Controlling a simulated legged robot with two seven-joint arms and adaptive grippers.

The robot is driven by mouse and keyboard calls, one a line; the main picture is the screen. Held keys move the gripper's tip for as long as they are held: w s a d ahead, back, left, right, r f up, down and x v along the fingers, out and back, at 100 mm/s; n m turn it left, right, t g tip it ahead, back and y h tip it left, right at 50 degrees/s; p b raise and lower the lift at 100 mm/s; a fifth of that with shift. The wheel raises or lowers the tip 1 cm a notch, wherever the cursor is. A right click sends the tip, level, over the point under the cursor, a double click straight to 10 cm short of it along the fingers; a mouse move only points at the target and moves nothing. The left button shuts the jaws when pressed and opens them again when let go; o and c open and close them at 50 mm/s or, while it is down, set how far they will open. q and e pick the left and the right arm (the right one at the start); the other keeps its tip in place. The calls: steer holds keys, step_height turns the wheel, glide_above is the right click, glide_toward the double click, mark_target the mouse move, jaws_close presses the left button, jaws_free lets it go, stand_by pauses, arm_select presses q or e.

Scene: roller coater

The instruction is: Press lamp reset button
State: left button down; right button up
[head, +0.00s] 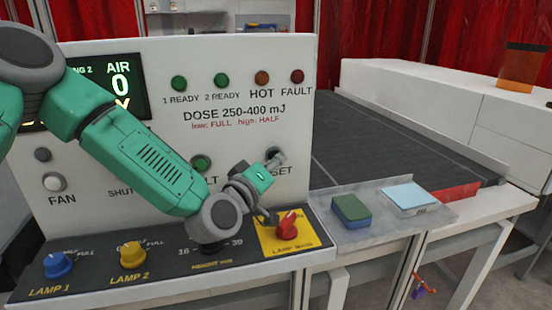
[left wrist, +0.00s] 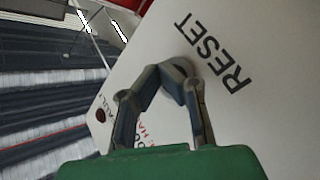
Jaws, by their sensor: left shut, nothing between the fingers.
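The white control panel (head: 160,100) stands in front of me. The dark reset button (head: 274,153) is at its right, above the partly hidden RESET label. My left gripper (head: 279,159) is in front of that button, its fingertips overlapping it in the head view. In the left wrist view the shut, empty fingers (left wrist: 168,80) reach to the dark round button (left wrist: 180,67) beside the word RESET (left wrist: 216,52). The fingertips partly cover the button; I cannot tell whether they touch it. My right gripper is not in view.
A green-topped block (head: 351,211) and a light blue pad (head: 411,197) lie on the ledge at right, beside the dark conveyor (head: 385,150).

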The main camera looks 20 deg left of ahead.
arm_select(q)
steer(key=shift+s+d, duration=0.45)
steer(key=shift+s, duration=0.25)
steer(key=s+d, duration=0.2)
steer(key=s, duration=0.2)
steer(key=shift+s+d+b, duration=0.1)
steer(key=shift+d+b, duration=0.2)
steer(key=shift+d, duration=0.1)
stand_by(0.8)
